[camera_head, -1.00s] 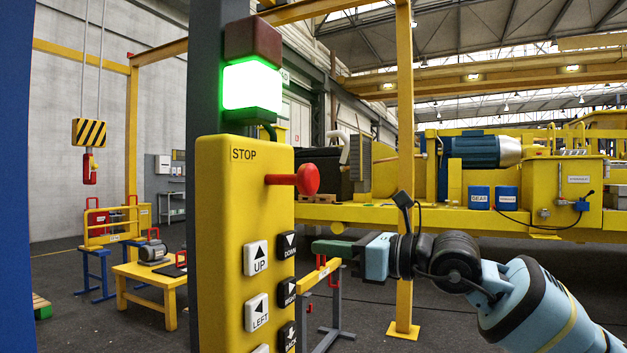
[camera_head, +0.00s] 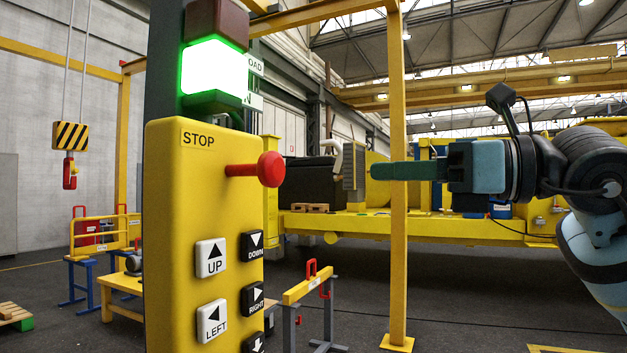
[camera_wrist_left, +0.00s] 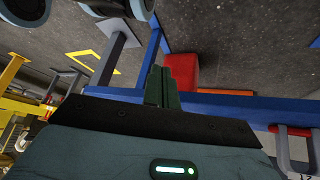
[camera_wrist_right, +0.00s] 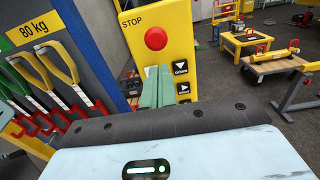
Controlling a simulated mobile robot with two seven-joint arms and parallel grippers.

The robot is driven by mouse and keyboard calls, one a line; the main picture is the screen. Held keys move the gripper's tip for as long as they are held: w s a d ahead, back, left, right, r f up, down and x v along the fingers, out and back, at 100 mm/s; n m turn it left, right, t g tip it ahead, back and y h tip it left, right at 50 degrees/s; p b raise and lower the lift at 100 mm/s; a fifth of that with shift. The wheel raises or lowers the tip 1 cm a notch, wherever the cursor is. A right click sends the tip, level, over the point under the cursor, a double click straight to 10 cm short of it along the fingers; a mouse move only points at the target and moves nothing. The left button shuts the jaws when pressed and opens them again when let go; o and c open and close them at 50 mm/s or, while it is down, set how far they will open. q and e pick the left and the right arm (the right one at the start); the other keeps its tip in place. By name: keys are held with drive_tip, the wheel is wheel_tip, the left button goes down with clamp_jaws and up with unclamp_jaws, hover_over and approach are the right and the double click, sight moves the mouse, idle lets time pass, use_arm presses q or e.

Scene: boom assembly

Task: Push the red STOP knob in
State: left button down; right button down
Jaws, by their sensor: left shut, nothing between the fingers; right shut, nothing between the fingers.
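The red STOP knob (camera_head: 270,169) sticks out to the right on its red stem from the yellow control box (camera_head: 165,230), below the word STOP. The knob also shows in the right wrist view (camera_wrist_right: 156,38), face on, just beyond the fingertips. My right gripper (camera_head: 374,171) is shut and empty. Its green fingers point left at about the knob's height, with a clear gap between them and the knob in the head view. My left gripper (camera_wrist_left: 164,70) is shut and empty, seen only in its wrist view, above a blue frame and a red block.
Black and white buttons, such as UP (camera_head: 211,258) and DOWN (camera_head: 252,246), sit below the knob. A green lamp (camera_head: 215,68) glows above the box. A yellow post (camera_head: 398,250) stands behind my right fingers. Yellow hooked tools (camera_wrist_right: 45,70) hang left in the right wrist view.

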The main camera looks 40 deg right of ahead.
sight(280, 170)
use_arm(q)
drive_tip(key=shift+w+d, duration=0.3)
drive_tip(key=shift+w, duration=0.1)
use_arm(e)
drive_tip(key=shift+s+d+r, duration=0.1)
drive_tip(key=shift+s+r, duration=0.1)
drive_tip(key=shift+s, duration=0.95)
